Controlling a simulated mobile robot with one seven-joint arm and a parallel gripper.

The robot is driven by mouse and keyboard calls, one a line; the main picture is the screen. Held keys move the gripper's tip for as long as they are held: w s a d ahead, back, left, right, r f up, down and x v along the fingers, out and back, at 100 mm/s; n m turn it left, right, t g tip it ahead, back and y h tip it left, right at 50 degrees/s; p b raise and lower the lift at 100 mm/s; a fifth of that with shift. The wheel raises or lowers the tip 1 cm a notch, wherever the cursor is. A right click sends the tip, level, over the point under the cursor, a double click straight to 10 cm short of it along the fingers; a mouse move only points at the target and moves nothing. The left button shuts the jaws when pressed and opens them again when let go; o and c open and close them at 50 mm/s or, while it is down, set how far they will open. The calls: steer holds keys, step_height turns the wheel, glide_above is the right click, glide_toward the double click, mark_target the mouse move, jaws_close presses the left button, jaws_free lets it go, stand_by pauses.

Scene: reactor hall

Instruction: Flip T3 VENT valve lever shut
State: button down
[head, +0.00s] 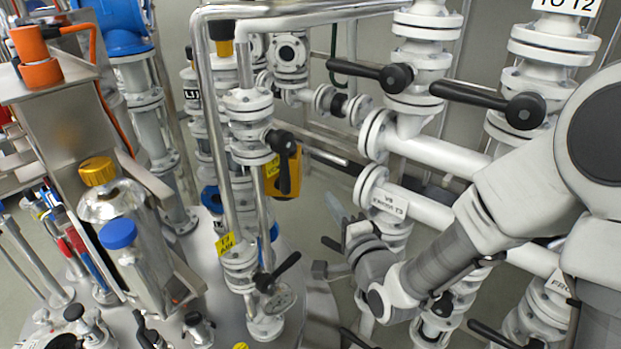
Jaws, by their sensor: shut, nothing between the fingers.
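A yellow tag (226,243), its small print hard to read but seeming to start with T3, hangs on a white flanged valve (240,268) on the vertical pipe at centre-left. A black lever (283,271) at this valve slants up to the right, out from the pipe. I take it for the T3 VENT lever, though the tag is not clearly legible. My gripper (325,262) is to the right of this lever, apart from it in the picture. It looks shut and empty. Its fingertips are small and partly hard to make out.
Higher on the same pipe, another black lever (283,160) hangs down beside a yellow box (284,172). White pipes with long black levers (371,73) fill the right side. Room around the gripper is tight.

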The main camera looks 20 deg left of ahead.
mark_target(281, 163)
steer(key=shift+s+a, duration=0.1)
steer(key=shift+a, duration=0.05)
steer(key=w+a+p, duration=0.1)
steer(key=w+a, duration=0.2)
steer(key=a, duration=0.5)
steer(key=shift+w+a, duration=0.35)
stand_by(0.4)
